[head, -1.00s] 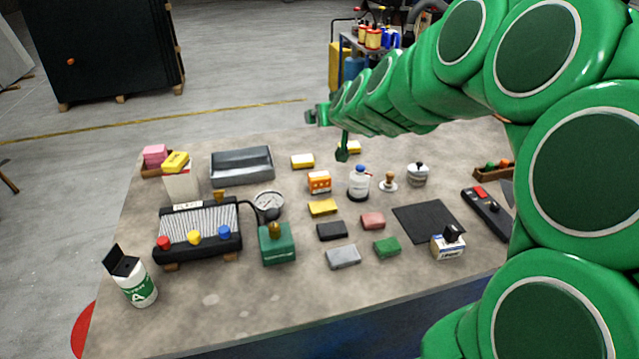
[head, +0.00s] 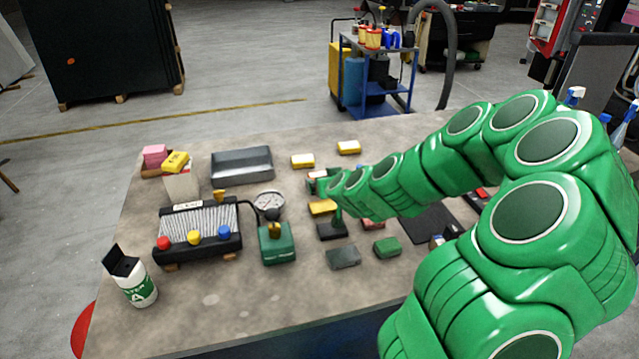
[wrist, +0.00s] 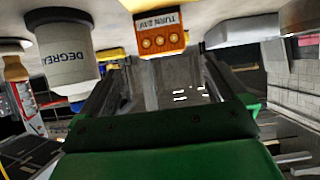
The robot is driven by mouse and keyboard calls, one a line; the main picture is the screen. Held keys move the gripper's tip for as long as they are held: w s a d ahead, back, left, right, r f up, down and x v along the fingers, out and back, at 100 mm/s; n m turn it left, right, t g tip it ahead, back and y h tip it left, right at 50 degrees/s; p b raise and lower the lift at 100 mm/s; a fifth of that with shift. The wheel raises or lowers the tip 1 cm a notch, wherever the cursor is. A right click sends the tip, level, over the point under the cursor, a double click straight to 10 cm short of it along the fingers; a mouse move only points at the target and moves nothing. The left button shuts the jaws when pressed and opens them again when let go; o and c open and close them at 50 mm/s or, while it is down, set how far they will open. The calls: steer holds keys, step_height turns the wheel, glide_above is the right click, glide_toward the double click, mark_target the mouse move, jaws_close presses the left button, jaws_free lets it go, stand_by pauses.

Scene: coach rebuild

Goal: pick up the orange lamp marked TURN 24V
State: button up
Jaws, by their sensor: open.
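The orange lamp (wrist: 160,32) shows in the wrist view, which is upside down. Its white label reads TURN 24V, and several round amber lenses show on its face. It stands on the table just beyond my gripper (wrist: 163,68), whose two dark fingers are apart with nothing between them. The lamp is close to the fingertips, but I cannot tell the exact gap. In the head view my arm's end covers most of the lamp's place; only a small white and orange bit shows there.
In the wrist view a white DEGREASER bottle (wrist: 68,48) stands close to the left of the lamp. In the head view a pressure gauge (head: 269,202), green box (head: 277,243), grey tray (head: 241,165) and several small blocks lie around.

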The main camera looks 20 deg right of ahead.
mark_target(319, 175)
steer(key=shift+a+x, duration=0.2)
steer(key=shift+x, duration=3.6)
steer(key=shift+w+r, duration=0.1)
steer(key=shift+r, duration=0.1)
steer(key=c, duration=1.1)
